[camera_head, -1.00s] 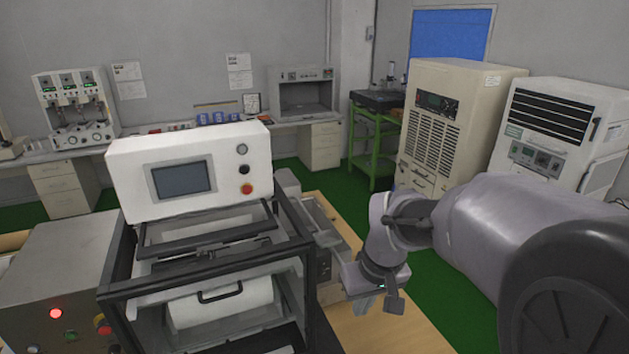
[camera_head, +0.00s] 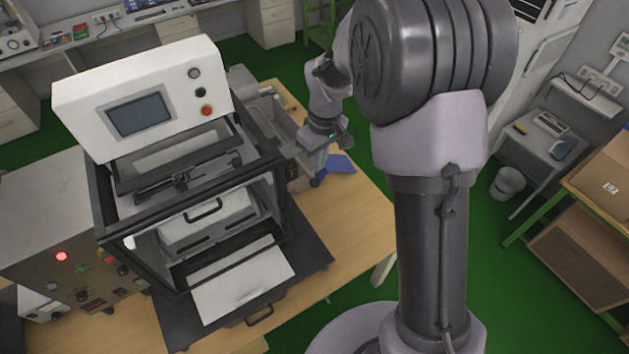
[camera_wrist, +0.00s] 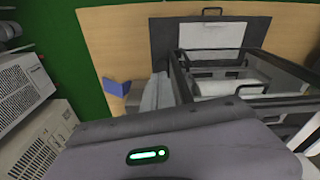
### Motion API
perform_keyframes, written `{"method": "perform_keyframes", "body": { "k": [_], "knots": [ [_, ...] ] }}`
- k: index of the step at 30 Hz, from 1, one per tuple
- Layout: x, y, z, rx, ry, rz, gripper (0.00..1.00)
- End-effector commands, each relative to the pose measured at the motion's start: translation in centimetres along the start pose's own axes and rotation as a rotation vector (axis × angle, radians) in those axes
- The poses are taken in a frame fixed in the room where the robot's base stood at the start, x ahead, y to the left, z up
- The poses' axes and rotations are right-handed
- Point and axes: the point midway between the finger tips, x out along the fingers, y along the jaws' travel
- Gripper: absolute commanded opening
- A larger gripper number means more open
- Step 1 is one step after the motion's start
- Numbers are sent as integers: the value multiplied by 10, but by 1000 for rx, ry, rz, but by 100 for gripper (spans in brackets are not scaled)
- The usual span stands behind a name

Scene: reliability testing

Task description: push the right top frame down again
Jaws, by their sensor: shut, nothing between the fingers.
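The white machine (camera_head: 140,100) has a black frame around its front bay. Black upper frame bars (camera_head: 180,160) lie across the top, below the screen panel; I cannot tell which one is the right top frame or exactly how far down it sits. The black frame also shows at the right of the wrist view (camera_wrist: 225,103). My gripper (camera_head: 319,142) hangs to the right of the machine, apart from the frame, beside its grey side unit. It is shut and empty. In the wrist view my gripper's housing fills the bottom and hides its fingertips.
A blue object (camera_head: 340,164) lies on the wooden table (camera_head: 355,215) near my gripper. A white plate (camera_head: 243,283) with a handle lies on a black base in front of the bay. A grey control box (camera_head: 60,240) stands left. Green floor is free beyond the table.

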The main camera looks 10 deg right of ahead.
Motion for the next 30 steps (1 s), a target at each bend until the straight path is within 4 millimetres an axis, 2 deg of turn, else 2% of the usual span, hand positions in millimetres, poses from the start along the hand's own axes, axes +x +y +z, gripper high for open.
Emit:
{"method": "perform_keyframes", "body": {
  "k": [15,26,30],
  "knots": [
    [64,0,0,1,-1,0,0],
    [66,0,0,1,0,0,0],
    [74,0,1,1,0,0,0]
  ]
}}
